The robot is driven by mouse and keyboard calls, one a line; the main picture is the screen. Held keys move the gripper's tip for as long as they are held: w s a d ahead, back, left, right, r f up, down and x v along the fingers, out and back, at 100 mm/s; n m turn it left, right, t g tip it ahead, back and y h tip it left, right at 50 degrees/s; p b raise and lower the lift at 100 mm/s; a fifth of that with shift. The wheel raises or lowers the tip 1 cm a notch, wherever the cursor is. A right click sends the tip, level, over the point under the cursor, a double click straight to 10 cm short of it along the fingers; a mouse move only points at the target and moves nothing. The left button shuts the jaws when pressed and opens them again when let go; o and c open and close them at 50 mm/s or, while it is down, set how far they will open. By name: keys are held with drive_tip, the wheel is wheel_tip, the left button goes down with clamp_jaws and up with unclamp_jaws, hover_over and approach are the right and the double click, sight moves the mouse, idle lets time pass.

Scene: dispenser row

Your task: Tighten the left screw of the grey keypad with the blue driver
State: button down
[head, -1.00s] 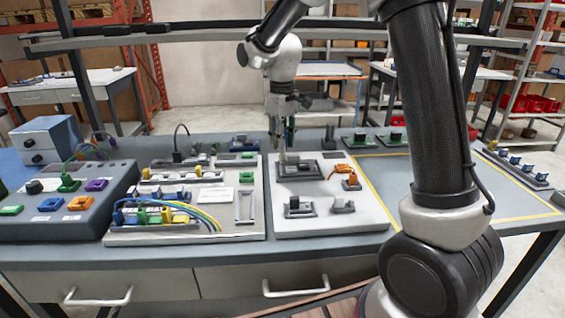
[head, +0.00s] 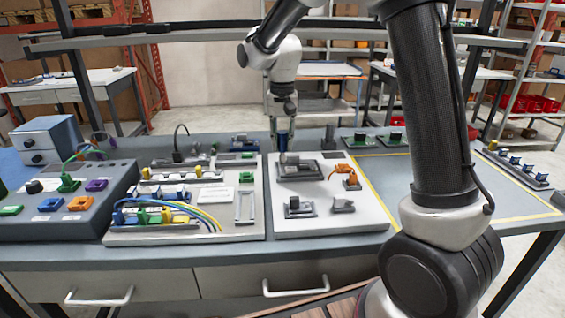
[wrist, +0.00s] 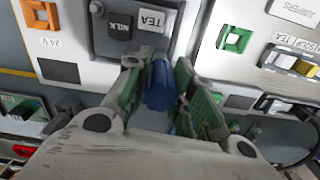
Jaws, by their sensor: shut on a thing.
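The grey keypad (head: 312,170) sits on the white panel in the head view. In the wrist view the keypad (wrist: 128,40) shows dark MILK and light TEA buttons. A round screw (wrist: 97,8) shows at its left edge there, which is the right side in the head view. My gripper (head: 282,128) is shut on the blue driver (head: 282,139), which points down at the keypad's left side. The wrist view shows the driver (wrist: 160,88) between the green finger pads of my gripper (wrist: 165,80). The left screw and driver tip cannot be made out.
An orange part (head: 350,180) stands right of the keypad. Two small grey fixtures, one with a dark knob (head: 295,205), sit in front. A panel with several coloured cables (head: 205,217) lies to the left. The yellow-lined area (head: 440,185) at right is largely clear.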

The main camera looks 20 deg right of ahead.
drive_tip(key=m, duration=0.8)
drive_tip(key=shift+m, duration=0.3)
drive_tip(key=m, duration=0.5)
drive_tip(key=shift+f, duration=0.1)
drive_tip(key=m, duration=0.4)
drive_tip(key=shift+r, duration=0.85)
